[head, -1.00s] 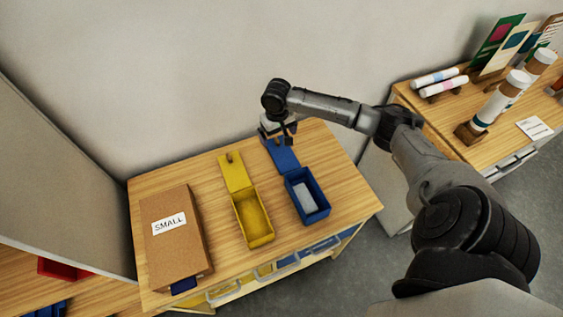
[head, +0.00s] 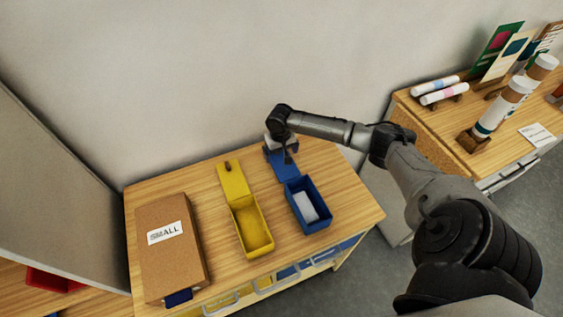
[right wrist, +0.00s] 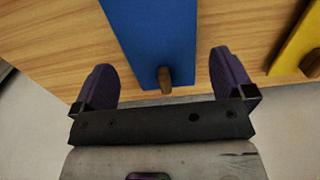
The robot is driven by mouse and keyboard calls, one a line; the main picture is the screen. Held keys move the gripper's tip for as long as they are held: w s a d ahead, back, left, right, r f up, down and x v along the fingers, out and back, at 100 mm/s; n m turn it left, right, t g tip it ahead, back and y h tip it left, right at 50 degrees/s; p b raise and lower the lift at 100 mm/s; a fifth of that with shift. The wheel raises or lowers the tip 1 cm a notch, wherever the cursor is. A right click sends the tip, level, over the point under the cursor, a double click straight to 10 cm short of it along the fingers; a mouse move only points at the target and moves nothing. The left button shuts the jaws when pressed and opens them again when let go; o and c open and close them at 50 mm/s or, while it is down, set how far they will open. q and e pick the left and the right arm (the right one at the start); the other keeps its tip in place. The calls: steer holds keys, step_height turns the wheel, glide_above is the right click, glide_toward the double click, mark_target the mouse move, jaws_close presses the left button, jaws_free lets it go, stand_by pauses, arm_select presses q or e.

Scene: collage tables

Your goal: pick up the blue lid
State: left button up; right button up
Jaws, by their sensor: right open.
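The blue lid (head: 281,168) lies flat on the wooden table at the back edge of the open blue box (head: 316,220), partly hidden by my right gripper. In the right wrist view the blue lid (right wrist: 150,35) has a small wooden knob (right wrist: 165,78) near its end. My right gripper (head: 288,154) is open at the lid's far end. In the right wrist view its two purple fingers (right wrist: 163,72) stand on either side of the knob, with a gap on both sides. I cannot tell the exact height of the fingers over the lid. My left gripper is not in view.
A yellow box (head: 252,232) with its yellow lid (head: 232,180) lies left of the blue box. A brown box labelled SMALL (head: 172,255) is at the table's left. A wall stands close behind. A second table (head: 440,125) with rolls is at the right.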

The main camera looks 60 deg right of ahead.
mark_target(281, 160)
steer(key=shift+f, duration=1.85)
steer(key=shift+d, duration=0.1)
steer(key=c, duration=0.7)
